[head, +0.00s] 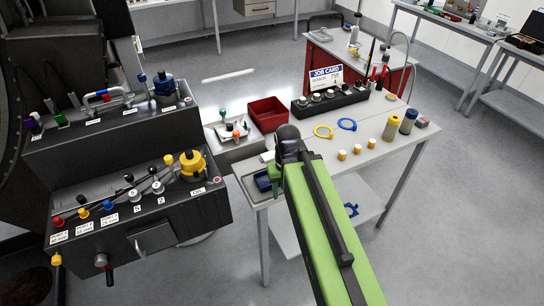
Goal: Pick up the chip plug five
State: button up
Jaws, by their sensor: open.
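I cannot tell which thing is the chip plug five; no plug carries a readable five. A "5" label shows on the front of the lower black console, below a row of levers and coloured knobs. A black rack (330,101) on the workbench holds several small round-topped pieces whose markings are too small to read. My green arm reaches over the bench's near left part and ends in view at a black joint. My gripper's fingers do not show; the arm hides what is behind it.
The bench (400,150) also bears yellow (323,132) and blue (347,125) rings and several cylinders at right. A red bin (268,113) and a grey tray (236,130) stand left of it. The lower console (150,225) is at left. Floor is clear at right.

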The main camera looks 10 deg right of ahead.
aim_at(135, 196)
jog(key=u, duration=6)
jog(key=i, duration=0.15)
jog(key=z, duration=1.5)
jog(key=k, duration=0.65)
jog(key=z, duration=1.75)
jog(key=i, duration=0.9)
jog(key=u, duration=0.15)
